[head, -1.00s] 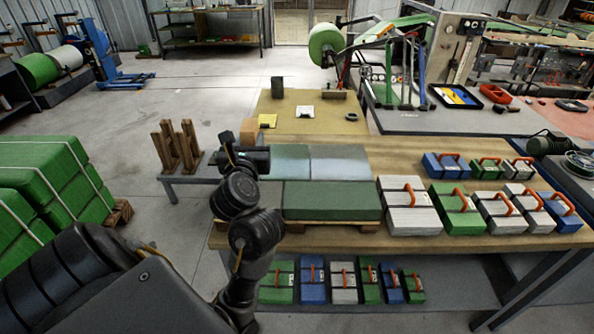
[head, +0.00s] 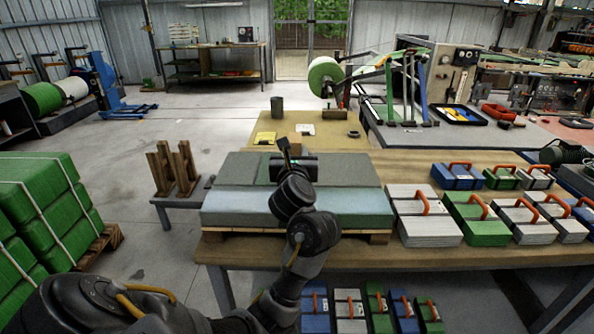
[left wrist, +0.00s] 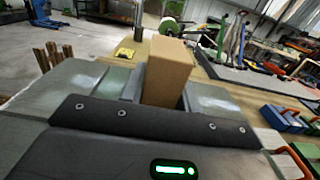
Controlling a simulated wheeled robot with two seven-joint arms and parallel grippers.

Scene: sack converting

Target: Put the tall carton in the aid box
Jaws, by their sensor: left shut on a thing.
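The tall carton (left wrist: 168,72) is plain brown and stands upright between the fingers of my left gripper (left wrist: 160,88) in the left wrist view. My left gripper is shut on it. I cannot make out which thing is the aid box in either view. My right gripper is in neither view.
The low stack (head: 235,206) lies on a wooden pallet at the table's left. Several handled boxes in white (head: 427,231), green (head: 482,232) and blue (head: 457,183) crowd the right. Wooden posts (head: 160,171) stand at left. More boxes sit on the lower shelf (head: 350,309).

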